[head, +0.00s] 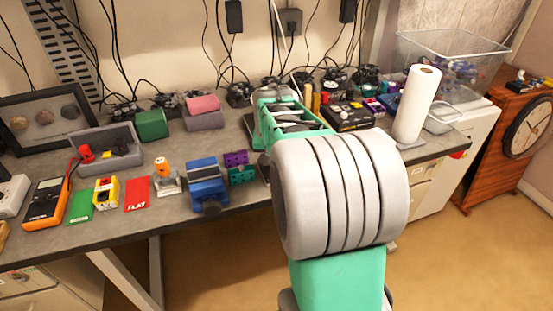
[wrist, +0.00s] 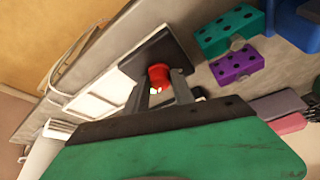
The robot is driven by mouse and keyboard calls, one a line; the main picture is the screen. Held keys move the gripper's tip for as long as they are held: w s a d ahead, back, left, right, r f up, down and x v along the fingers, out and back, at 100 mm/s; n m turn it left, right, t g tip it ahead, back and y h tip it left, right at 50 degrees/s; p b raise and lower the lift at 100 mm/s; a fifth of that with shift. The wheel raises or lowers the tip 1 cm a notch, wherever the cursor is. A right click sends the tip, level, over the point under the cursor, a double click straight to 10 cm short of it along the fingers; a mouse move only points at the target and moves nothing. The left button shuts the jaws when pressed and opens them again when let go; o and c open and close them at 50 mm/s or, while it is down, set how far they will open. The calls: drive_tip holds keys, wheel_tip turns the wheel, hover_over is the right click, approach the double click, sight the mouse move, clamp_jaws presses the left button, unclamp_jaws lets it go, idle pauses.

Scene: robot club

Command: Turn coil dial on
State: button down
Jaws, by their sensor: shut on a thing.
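A red round dial (wrist: 158,76) sits on a dark square base (wrist: 165,50) in the wrist view. I take it to be the coil dial. My gripper (wrist: 165,90) has its two grey fingers around the dial, one on each side, and is shut on it. A small light mark shows on the dial between the fingers. In the head view my own arm hides the dial and the fingertips.
A purple block (wrist: 237,65) and a teal block (wrist: 228,30) lie beside the base. A blue vise (head: 207,182) stands left of my arm. A paper towel roll (head: 416,105) stands to the right. The bench (head: 130,228) is crowded along its back.

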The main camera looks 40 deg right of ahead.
drive_tip(key=c, duration=1.1)
unclamp_jaws()
drive_tip(key=shift+r, duration=0.1)
drive_tip(key=v, duration=0.7)
drive_tip(key=shift+s+r+b, duration=0.1)
drive_tip(key=shift+r+b, duration=0.2)
